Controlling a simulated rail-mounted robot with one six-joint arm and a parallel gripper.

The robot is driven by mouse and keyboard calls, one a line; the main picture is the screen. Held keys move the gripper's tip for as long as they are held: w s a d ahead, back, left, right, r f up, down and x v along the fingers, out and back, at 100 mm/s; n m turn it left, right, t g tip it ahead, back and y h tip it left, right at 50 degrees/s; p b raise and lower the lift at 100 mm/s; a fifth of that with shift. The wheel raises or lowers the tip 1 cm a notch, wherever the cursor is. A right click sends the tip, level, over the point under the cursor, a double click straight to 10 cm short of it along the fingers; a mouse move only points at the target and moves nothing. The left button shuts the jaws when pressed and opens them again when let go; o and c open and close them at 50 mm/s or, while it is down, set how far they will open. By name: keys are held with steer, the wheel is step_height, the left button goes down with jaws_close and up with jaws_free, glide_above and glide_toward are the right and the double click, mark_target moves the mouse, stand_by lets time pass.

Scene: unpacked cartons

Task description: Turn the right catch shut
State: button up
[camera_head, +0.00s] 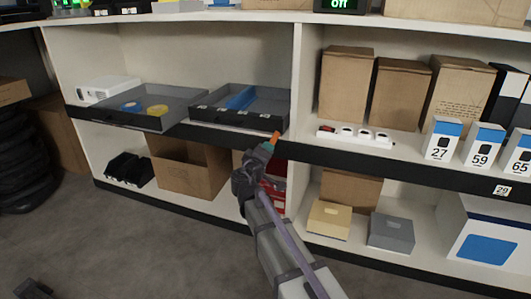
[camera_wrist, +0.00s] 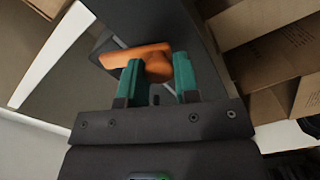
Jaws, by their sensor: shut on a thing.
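An orange catch (camera_wrist: 128,54) shows in the wrist view, with a bar pointing left from a rounded end that sits between my fingers. My gripper (camera_wrist: 158,65) is shut on this catch, with one teal finger on each side of it. In the head view the orange catch (camera_head: 276,136) shows as a small tip near the dark shelf edge, by the right front corner of the right drawer tray (camera_head: 276,124). My gripper (camera_head: 269,147) is right below it there. My fingers hide part of the catch, and I cannot tell how it meets the tray.
The left tray (camera_head: 120,118) holds a blue and a yellow ring. A white power strip (camera_head: 355,137) lies on the shelf to the right, before several brown cartons (camera_head: 346,85). An open carton (camera_head: 187,172) and a red box (camera_head: 279,185) stand below.

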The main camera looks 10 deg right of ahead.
steer(key=n, duration=0.4)
steer(key=shift+n, duration=0.4)
stand_by(0.4)
steer(key=o, duration=0.9)
steer(key=v, duration=1)
steer(key=shift+s+a, duration=0.15)
steer(key=shift+s, duration=0.25)
